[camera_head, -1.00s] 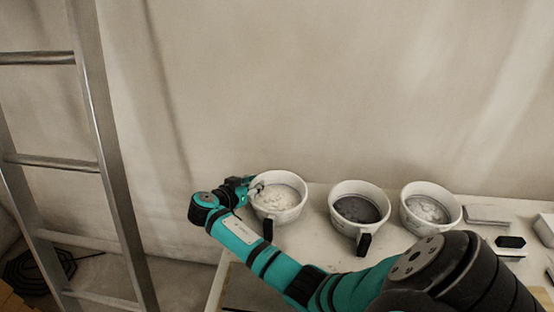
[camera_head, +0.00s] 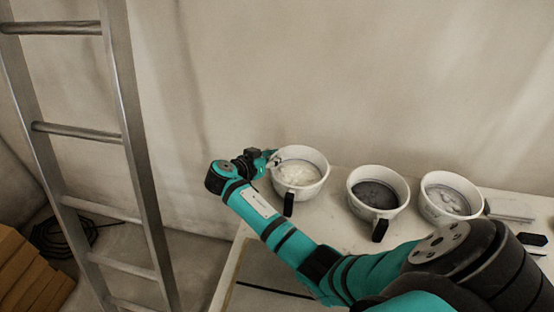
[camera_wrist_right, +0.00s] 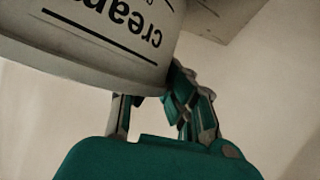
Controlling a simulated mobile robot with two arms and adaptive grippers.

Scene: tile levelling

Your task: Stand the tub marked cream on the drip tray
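The tub marked cream (camera_wrist_right: 105,40) fills the top left of the right wrist view, its lettering upside down. In the head view I take it as the leftmost white tub (camera_head: 300,178), with pale contents and a black-tipped handle. It stands upright at the left of the table. My right gripper (camera_head: 273,160) is at its far-left rim. In the wrist view the fingers (camera_wrist_right: 165,110) reach the rim and the tub hides part of one. I cannot tell whether they are closed on the wall. My left gripper is out of view. I cannot pick out the drip tray with certainty.
A tub with dark contents (camera_head: 378,195) and one with grey contents (camera_head: 449,197) stand to the right on the pale table (camera_head: 328,228). Flat items and a black block (camera_head: 532,239) lie at the right. A ladder (camera_head: 137,150) stands left. The wall is close behind.

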